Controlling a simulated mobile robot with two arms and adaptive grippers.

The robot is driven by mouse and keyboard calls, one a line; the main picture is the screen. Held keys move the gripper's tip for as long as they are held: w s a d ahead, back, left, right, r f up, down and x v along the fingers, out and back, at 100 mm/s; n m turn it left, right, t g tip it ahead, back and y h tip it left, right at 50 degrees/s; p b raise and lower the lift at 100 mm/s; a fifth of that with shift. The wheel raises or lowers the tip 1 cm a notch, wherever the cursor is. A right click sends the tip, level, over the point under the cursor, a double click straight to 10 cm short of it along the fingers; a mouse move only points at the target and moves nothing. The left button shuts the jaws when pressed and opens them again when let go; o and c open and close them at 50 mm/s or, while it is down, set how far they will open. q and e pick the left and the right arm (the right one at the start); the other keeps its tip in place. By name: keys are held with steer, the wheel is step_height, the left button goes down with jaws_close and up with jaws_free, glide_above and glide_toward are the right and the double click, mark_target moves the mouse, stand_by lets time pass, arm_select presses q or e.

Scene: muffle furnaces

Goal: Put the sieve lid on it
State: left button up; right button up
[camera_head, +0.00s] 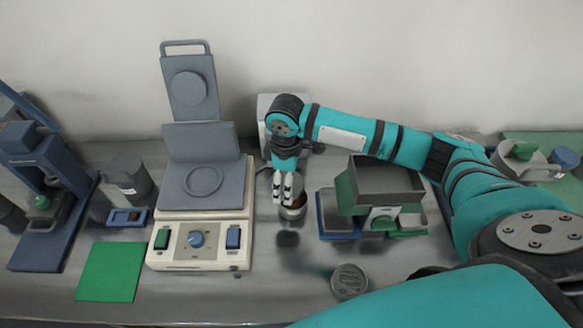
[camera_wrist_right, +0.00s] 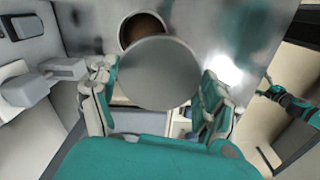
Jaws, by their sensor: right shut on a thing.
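My right gripper (camera_head: 284,196) points down over the bench between the heating press and the green-and-grey box. In the right wrist view its fingers (camera_wrist_right: 160,88) are closed on the two sides of a smooth grey round lid (camera_wrist_right: 160,72).
A grey press with a raised plate (camera_head: 203,187) stands left of the container. A green-and-grey box (camera_head: 385,185) stands close on the right. A green mat (camera_head: 109,272) lies front left. The bench front centre is mostly clear.

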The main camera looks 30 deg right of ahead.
steer(key=w+d+f+n, duration=0.1)
steer(key=d+f+n+p, duration=0.1)
steer(key=n, duration=0.1)
steer(key=shift+w+d+f, duration=0.1)
steer(key=shift+w+d, duration=0.15)
steer(key=shift+w, duration=0.15)
steer(key=shift+w+d+f+n, duration=0.15)
steer(key=shift+d+f+n, duration=0.05)
steer(key=shift+f+n, duration=0.1)
steer(key=shift+f+b, duration=0.65)
steer(key=shift+f, duration=0.05)
step_height(320, 180, down, 2)
steer(key=b, duration=0.3)
steer(key=shift+f, duration=0.25)
arm_select(q)
step_height(320, 180, down, 2)
steer(key=shift+s+f, duration=0.1)
arm_select(e)
steer(key=shift+f, duration=0.35)
arm_select(q)
steer(key=shift+r+p, duration=0.2)
steer(key=shift+p, duration=0.15)
steer(key=shift+r+p, duration=0.3)
arm_select(e)
steer(key=shift+r, duration=0.1)
